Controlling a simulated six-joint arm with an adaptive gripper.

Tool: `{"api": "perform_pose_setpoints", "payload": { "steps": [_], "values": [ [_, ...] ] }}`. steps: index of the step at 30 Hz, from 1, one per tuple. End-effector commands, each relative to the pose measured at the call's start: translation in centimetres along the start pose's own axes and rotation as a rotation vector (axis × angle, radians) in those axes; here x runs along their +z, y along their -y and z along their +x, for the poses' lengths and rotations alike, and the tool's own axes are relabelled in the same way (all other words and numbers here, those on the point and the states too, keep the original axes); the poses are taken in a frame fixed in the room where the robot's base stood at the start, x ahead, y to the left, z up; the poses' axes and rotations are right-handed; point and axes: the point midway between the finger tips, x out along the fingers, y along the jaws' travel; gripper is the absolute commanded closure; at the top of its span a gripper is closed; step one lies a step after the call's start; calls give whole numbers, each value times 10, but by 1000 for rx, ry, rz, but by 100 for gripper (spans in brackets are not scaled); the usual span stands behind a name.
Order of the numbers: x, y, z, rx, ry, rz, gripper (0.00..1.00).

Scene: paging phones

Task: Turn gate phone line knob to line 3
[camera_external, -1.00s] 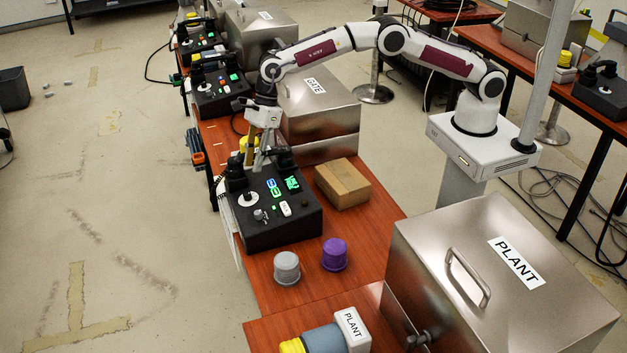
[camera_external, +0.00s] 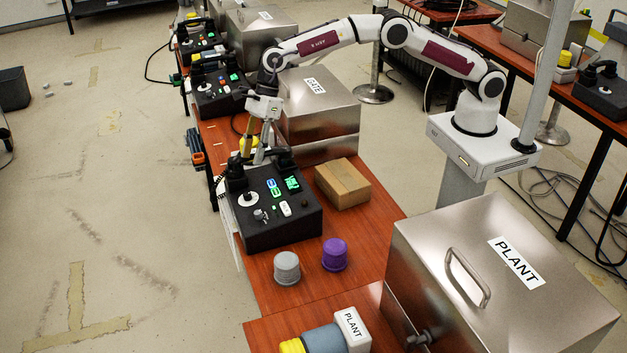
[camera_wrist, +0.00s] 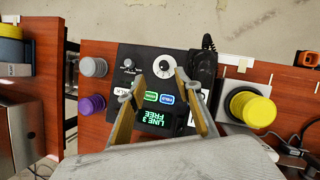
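A black desk phone (camera_external: 285,232) stands on the red-brown table, with a handset, lit buttons and a green screen. In the wrist view the screen (camera_wrist: 165,119) is upside down and reads "LINE 3 FREE". A small dark knob (camera_wrist: 128,64) sits near a white round dial (camera_wrist: 165,66); in the external view a small grey knob (camera_external: 261,214) shows near the front left. I cannot read the knob's setting. My gripper (camera_wrist: 160,84) is open and empty above the phone; in the external view its fingers (camera_external: 255,157) are over the handset side, apart from the knob.
A grey domed button (camera_external: 287,267) and a purple one (camera_external: 335,254) stand in front of the phone. A cardboard box (camera_external: 342,184) lies to its right. A metal case marked GATE (camera_external: 318,110) stands behind, and one marked PLANT (camera_external: 500,270) is at front right.

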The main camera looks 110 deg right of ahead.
Motion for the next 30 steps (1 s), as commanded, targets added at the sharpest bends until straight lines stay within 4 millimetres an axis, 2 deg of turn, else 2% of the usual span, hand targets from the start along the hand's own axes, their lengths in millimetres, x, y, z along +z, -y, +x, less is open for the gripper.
{"api": "perform_pose_setpoints", "payload": {
  "steps": [5, 16, 24, 30],
  "values": [
    [26, -9, 0, 32, 96, 62, 66],
    [109, -20, -18, 120, 402, 310, 66],
    [158, -8, -42, 167, 609, 540, 66],
    [183, 11, -61, 191, 740, 729, 66]
  ]
}}
